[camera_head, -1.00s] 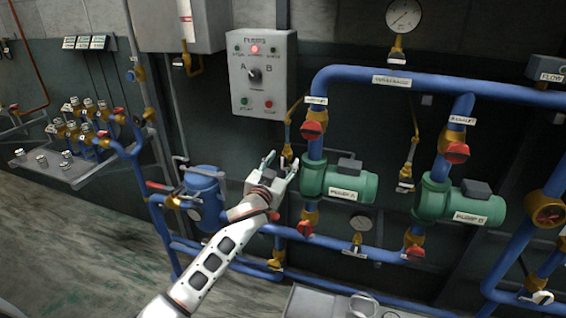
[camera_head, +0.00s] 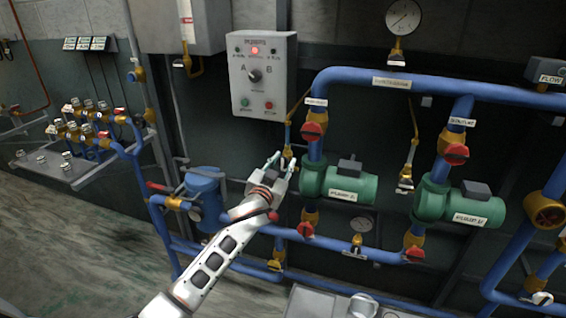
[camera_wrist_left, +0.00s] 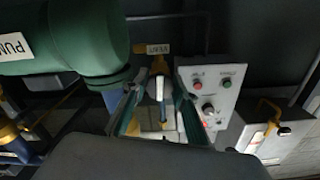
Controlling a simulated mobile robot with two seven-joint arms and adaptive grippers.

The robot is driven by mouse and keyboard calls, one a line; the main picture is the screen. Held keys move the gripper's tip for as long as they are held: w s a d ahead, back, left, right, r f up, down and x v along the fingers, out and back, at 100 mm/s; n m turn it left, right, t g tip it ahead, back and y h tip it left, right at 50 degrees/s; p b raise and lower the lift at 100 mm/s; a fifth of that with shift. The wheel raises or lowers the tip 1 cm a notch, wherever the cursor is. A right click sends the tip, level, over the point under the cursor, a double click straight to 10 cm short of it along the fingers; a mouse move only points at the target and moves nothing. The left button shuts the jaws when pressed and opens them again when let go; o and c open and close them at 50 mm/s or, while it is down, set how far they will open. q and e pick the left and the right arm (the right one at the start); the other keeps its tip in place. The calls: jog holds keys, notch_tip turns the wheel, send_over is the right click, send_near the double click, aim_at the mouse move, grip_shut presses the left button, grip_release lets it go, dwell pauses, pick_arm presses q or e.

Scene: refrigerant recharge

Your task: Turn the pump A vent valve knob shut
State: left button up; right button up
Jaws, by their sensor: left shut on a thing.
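The pump A vent valve (camera_head: 288,150) is a small brass valve on a thin pipe, just left of the green pump A (camera_head: 345,185). My left gripper (camera_head: 283,160) reaches it from below and is shut on its knob, which the fingers partly hide in the head view. How far the knob is turned cannot be told. My right gripper is not in view.
The pump control box (camera_head: 262,73) is on the wall above. A blue pipe with a red-handled valve (camera_head: 313,130) runs close on the right. A blue tank (camera_head: 203,192) stands left of my forearm. Pump B (camera_head: 460,203) is further right.

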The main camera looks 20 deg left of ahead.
pick_arm(q)
jog(key=m+p, duration=0.1)
jog(key=m, duration=0.2)
jog(key=shift+m+p, duration=0.3)
jog(key=shift+m, duration=0.2)
jog(key=shift+m+p, duration=0.3)
jog(key=shift+m, duration=1.6)
jog(key=m+p, duration=0.1)
jog(key=m, duration=0.1)
jog(key=shift+m, duration=0.4)
jog(key=m, duration=0.3)
jog(key=shift+m, duration=1.8)
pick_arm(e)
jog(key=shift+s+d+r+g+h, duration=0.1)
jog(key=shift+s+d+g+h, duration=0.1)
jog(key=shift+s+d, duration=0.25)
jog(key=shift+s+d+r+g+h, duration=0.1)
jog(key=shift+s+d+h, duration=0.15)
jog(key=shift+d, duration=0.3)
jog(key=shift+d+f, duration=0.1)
